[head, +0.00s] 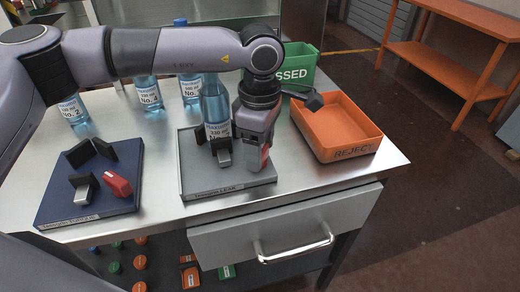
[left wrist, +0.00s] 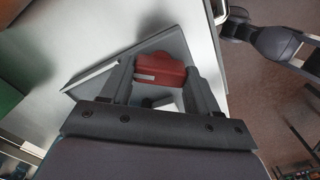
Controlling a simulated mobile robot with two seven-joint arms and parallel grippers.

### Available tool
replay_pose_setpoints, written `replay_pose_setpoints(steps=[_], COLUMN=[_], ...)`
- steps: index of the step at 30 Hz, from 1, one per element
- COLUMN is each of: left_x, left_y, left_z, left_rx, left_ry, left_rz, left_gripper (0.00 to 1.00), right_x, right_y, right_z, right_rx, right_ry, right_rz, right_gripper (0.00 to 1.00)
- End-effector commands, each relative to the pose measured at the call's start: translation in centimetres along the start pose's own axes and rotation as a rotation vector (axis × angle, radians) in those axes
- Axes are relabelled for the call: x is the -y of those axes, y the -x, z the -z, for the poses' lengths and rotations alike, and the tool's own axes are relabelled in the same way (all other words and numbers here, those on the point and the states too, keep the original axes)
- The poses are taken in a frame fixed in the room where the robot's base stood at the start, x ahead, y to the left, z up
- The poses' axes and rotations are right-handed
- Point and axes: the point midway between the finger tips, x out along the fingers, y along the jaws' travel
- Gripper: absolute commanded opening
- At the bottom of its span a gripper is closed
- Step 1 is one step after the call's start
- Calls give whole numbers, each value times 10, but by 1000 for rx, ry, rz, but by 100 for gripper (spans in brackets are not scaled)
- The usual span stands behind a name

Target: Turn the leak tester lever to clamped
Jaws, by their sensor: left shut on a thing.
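My left gripper (head: 258,165) reaches down over the plate's right side. It is shut on the red lever (head: 265,157), which mostly hides behind the fingers in the head view. In the left wrist view the red lever (left wrist: 160,73) sits between the two fingers. I cannot tell the lever's exact setting. My right gripper is not in view.
A blue station (head: 90,203) with its own red lever (head: 117,183) stands at left. Several bottles stand behind. An orange REJECT tray (head: 362,151) is close on the right, with a green bin (head: 300,66) behind. A drawer (head: 285,225) is below.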

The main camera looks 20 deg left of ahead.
Motion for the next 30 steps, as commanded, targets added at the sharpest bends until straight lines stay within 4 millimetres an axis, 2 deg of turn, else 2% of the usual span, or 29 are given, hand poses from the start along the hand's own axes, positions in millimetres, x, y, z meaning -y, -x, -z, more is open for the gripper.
replay_pose_setpoints(steps=[10, 26, 27, 28, 30], left_x=[-1, -1, -1, -1, -1], left_y=[1, 2, 2, 2, 2], left_z=[0, 0, 0, 0, 0], left_rx=[2, 2, 2, 2, 1], left_ry=[-138, -166, -166, -166, -165], left_rz=[-4, -5, -5, -5, -5], left_gripper=[30, 30, 64, 71, 71], right_x=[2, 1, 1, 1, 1], right_y=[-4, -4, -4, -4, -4], right_z=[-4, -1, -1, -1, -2], right_rx=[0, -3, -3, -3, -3], right_ry=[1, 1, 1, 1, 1], right_rz=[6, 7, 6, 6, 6], right_gripper=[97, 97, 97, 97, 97])
